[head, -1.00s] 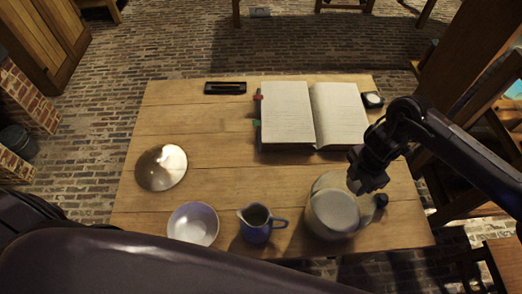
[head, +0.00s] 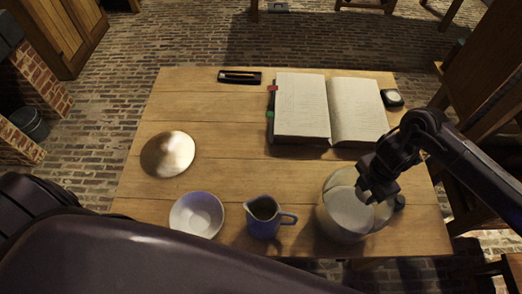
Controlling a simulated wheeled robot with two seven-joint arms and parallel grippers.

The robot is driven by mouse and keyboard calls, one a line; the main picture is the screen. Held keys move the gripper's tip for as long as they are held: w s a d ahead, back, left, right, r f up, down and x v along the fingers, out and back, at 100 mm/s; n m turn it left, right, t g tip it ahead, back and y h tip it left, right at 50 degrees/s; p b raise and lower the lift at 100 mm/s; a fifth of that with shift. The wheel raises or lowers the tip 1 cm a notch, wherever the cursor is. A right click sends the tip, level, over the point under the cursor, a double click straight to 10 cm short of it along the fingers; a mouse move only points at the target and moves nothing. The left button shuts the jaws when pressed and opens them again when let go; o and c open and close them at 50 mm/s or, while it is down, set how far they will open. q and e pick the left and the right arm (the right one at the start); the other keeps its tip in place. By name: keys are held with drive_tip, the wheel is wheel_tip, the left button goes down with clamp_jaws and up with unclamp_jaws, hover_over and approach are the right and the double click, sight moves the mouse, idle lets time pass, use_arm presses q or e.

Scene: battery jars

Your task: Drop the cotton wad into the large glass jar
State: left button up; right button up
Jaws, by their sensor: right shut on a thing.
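The large glass jar (head: 329,218) stands at the table's front right, with a pale round surface showing inside its rim. My right gripper (head: 369,195) is over the right side of the jar's mouth, pointing down. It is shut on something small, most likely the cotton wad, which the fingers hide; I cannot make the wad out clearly. I cannot tell how far the fingertips are above the rim. My left gripper is not in view.
A blue jug (head: 263,218) stands left of the jar, then a white bowl (head: 197,214) and a shiny round disc (head: 168,154). An open book (head: 330,108), a pen tray (head: 240,77) and a small dial (head: 391,98) lie farther back. The table's middle is clear.

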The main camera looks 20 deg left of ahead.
drive_tip(key=shift+r, duration=0.1)
drive_tip(key=o, duration=0.9)
drive_tip(key=shift+o, duration=0.2)
wheel_tip(320, 180, up, 8)
drive_tip(key=shift+f+p, duration=0.1)
drive_tip(key=shift+p, duration=0.75)
drive_tip(key=shift+f, duration=0.1)
